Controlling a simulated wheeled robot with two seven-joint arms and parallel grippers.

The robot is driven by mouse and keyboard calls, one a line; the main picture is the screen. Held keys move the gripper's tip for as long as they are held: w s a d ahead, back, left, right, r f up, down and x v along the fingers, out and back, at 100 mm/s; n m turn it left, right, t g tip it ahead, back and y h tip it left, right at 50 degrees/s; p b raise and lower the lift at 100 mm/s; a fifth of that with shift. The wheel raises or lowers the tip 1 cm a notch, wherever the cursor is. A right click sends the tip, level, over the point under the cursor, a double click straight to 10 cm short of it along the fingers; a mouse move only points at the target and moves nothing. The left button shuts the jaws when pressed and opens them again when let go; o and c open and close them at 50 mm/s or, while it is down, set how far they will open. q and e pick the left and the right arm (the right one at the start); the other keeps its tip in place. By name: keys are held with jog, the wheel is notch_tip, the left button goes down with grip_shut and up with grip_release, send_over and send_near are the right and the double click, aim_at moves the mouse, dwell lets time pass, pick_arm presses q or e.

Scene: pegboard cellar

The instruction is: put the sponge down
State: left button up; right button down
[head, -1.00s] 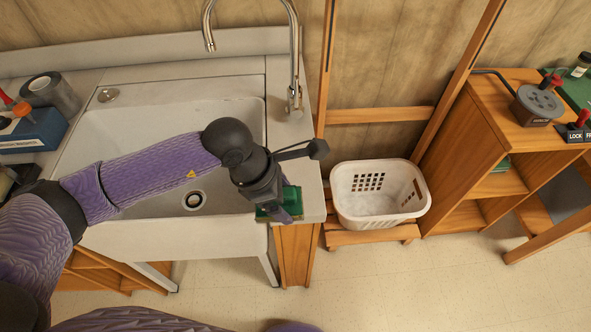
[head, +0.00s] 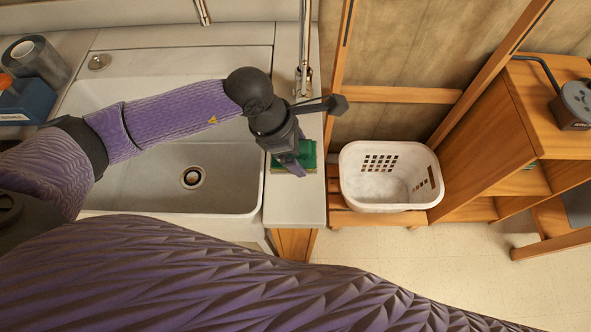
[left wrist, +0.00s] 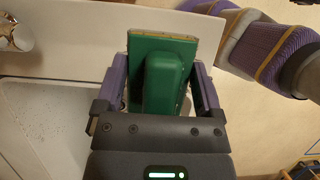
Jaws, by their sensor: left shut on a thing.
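The sponge (head: 308,156) is green with a thin tan edge. My left gripper (head: 292,163) is shut on it, over the narrow white counter strip (head: 298,205) just right of the sink. In the left wrist view the sponge (left wrist: 163,52) sits between the two purple fingers of the gripper (left wrist: 163,85), with its green face showing. I cannot tell whether its underside touches the counter. My right gripper is not in view.
The white sink basin (head: 225,165) with its drain (head: 192,178) lies left of the sponge. The tap (head: 304,75) rises behind it. A white laundry basket (head: 385,205) stands on a low wooden shelf to the right. The counter in front of the sponge is clear.

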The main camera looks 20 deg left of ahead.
aim_at(297, 178)
pick_arm(q)
notch_tip(297, 178, down, 8)
jog(key=shift+r+b, duration=0.15)
jog(key=shift+b, duration=0.45)
jog(key=o, duration=1.3)
jog(key=shift+f+b, duration=0.35)
jog(key=p+v, duration=0.2)
jog(key=v, duration=0.8)
jog(key=shift+a+r, duration=0.1)
